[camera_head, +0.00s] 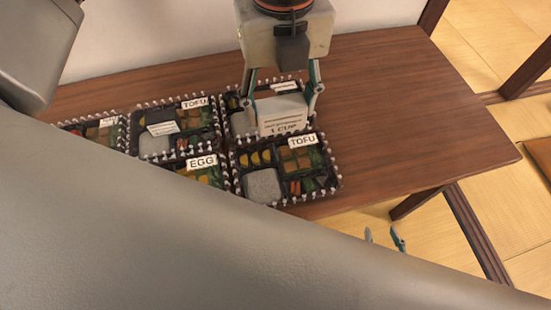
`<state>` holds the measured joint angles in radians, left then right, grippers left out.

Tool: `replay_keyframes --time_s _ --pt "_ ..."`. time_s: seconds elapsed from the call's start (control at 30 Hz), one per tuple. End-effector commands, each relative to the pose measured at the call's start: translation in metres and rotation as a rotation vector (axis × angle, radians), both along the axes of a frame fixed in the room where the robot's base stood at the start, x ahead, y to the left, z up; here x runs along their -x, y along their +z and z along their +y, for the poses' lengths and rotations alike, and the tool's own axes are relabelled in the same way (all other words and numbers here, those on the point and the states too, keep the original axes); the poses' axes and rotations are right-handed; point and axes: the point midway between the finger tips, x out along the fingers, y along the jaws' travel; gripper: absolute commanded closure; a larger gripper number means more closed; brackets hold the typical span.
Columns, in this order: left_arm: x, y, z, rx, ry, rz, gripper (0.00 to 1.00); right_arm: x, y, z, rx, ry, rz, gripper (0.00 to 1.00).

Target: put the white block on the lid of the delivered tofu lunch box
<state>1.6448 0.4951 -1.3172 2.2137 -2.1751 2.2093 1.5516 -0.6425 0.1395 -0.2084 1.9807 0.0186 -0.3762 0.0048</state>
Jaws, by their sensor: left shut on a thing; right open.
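My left gripper (283,98) is shut on a white block (283,117) whose printed face reads "1 CUP". It holds the block over the back right lunch boxes; whether the block touches a box beneath is unclear. A lunch box labelled TOFU (263,187) lies just in front of the block, at the front right of the group. Another box labelled TOFU (193,103) lies further left, with a small white card on it. Which TOFU box is the delivered one cannot be told. My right gripper (385,238) is open, low beyond the table's front edge, with only its fingertips showing.
A box labelled EGG (202,162), a box at far left (106,121) and a box behind my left gripper (237,102) stand close by. The wooden table (430,120) is clear on the right. My arm hides the lower left.

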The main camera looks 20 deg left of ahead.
Motion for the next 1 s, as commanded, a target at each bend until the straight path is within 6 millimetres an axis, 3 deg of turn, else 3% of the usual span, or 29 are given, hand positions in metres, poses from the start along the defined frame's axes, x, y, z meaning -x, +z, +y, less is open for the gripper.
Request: replay_keyframes --time_s 0.5,0.87,1.0 --pt "0.001 -0.123 0.000 0.000 0.000 0.006 0.67 -0.001 -0.005 -0.003 0.009 0.002 -0.003 0.59" --pt "0.001 -0.153 0.001 0.000 0.001 0.005 0.67 -0.004 -0.003 -0.003 0.010 0.002 -0.011 0.59" --pt "0.001 -0.174 0.000 0.000 0.002 0.006 0.67 -0.003 -0.006 -0.003 0.012 0.002 -0.007 0.59"
